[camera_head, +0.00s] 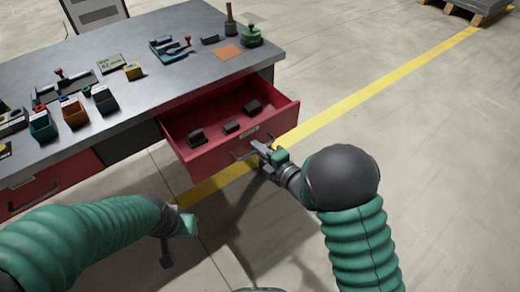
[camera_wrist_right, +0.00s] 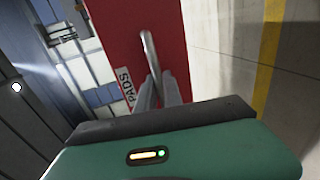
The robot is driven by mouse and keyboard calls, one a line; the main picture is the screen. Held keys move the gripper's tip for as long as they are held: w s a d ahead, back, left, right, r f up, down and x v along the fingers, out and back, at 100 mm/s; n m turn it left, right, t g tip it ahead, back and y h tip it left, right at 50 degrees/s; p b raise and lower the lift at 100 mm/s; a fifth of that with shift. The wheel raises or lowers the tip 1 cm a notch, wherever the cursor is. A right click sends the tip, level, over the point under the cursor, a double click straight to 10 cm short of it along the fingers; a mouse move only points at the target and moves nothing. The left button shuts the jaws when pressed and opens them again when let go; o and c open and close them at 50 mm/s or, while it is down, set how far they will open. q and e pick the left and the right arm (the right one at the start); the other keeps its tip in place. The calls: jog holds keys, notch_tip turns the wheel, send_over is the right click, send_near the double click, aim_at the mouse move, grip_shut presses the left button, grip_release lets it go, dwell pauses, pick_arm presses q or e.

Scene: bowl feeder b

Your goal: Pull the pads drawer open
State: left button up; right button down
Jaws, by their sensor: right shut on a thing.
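The red pads drawer (camera_head: 187,160) stands pulled out of the grey workbench at its right end, with several dark pads inside. Its front bears a label reading PADS (camera_wrist_right: 124,84), and a metal bar handle (camera_wrist_right: 150,52) shows in the right wrist view. My right gripper (camera_head: 262,149) is at the drawer front, shut on the handle; its fingers (camera_wrist_right: 158,90) also show in the right wrist view. My left gripper (camera_head: 178,238) hangs low in front of the bench, away from the drawer. Its fingers are too unclear to tell open from shut.
The workbench top (camera_head: 160,100) holds several small bins, a green-lidded pot (camera_head: 251,37), an orange square (camera_head: 228,52) and tools. Another red drawer (camera_head: 60,182) at the left is closed. The floor in front and to the right is clear, with a yellow line (camera_head: 370,90).

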jog(key=shift+s+a+f, duration=0.15)
jog(key=shift+a+f, duration=0.05)
jog(key=shift+f, duration=0.1)
jog(key=c, duration=1.5)
grip_release()
jog(key=shift+r, duration=0.1)
jog(key=shift+d+r, duration=0.1)
jog(key=shift+d, duration=0.05)
jog(key=p+v, duration=0.7)
jog(key=v, duration=0.9)
jog(key=shift+s+d, duration=0.2)
jog(key=shift+s, duration=0.05)
